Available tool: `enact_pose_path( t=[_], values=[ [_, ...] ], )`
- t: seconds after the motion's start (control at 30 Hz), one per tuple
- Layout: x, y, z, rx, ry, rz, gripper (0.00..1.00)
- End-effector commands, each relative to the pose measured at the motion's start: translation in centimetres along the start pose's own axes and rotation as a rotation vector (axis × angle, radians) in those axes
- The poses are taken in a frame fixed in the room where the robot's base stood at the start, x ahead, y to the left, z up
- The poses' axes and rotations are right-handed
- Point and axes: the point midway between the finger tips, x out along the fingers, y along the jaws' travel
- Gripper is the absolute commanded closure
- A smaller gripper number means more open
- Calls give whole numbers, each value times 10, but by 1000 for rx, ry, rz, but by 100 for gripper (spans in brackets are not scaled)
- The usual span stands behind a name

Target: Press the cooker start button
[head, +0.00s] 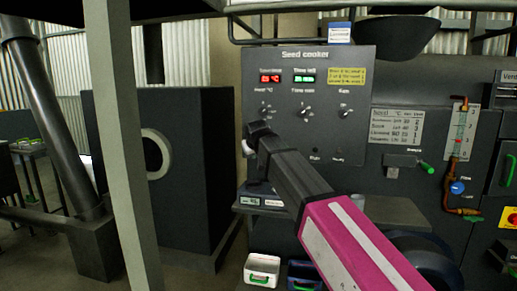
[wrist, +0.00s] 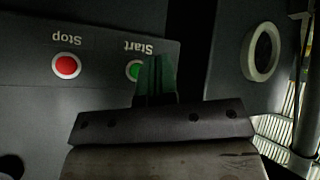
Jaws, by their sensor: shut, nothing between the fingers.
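The seed cooker panel (head: 288,50) stands upright in the middle of the head view, with a red and a green display and several knobs. In the wrist view, where the lettering is upside down, the green start button (wrist: 133,71) sits beside the red stop button (wrist: 66,66). My gripper (head: 258,132) is shut and empty, in front of the panel's lower left in the head view. Its closed fingertips (wrist: 156,62) overlap the right part of the start button in the wrist view. I cannot tell whether they touch it. In the head view I cannot make out either button.
A yellow note (head: 347,76) and a settings chart (head: 396,127) are on the machine's front. A green-handled lever (head: 426,167) and a pipe with a blue valve (head: 457,187) are at right. A pale post (head: 124,150) stands at left. Small trays (head: 262,270) lie below.

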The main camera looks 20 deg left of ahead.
Motion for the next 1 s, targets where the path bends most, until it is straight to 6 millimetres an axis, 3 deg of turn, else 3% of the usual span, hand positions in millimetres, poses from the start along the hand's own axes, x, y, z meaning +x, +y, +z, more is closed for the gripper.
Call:
enact_pose_path(
  t=[0.43,1.0],
  values=[
    [38,26,-28,0,-1,0,100],
    [41,30,-30,-1,-1,0,100]
  ],
)
